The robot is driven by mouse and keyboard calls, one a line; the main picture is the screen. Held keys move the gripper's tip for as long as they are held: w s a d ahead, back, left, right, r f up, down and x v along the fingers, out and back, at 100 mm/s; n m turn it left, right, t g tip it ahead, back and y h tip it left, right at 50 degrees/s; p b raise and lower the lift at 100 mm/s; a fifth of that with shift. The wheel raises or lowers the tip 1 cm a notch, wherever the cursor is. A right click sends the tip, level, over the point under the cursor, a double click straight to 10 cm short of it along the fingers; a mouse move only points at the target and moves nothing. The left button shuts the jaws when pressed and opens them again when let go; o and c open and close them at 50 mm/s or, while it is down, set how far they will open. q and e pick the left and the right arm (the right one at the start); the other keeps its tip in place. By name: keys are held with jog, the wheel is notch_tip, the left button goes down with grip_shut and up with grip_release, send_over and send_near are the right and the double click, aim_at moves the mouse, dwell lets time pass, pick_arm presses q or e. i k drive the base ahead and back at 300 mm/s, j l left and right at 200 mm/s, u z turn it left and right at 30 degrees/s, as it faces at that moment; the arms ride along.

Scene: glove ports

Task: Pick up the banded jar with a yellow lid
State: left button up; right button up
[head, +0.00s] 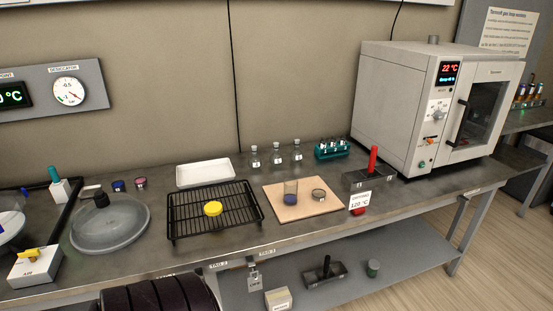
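A round yellow lid-like disc (213,208) lies on the black wire rack (181,233) at the middle of the bench. I cannot tell whether it is a loose lid or tops a low jar; no band shows on it. A clear glass vessel (291,187) with blue at its bottom stands on the tan board (290,212) to the right, with no yellow lid. Two small jars, one with a blue lid (118,185) and one with a pinkish lid (140,183), stand at the left. Neither of my grippers is in view.
A shallow dish (319,195) sits on the tan board. Small flasks (276,156), a white tray (205,173) and a teal vial rack (331,150) line the back. A large oven (398,105) stands right. A grey dome (110,222) is left of the wire rack.

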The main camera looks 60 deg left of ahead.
aim_at(290, 184)
jog(key=u, duration=1.55)
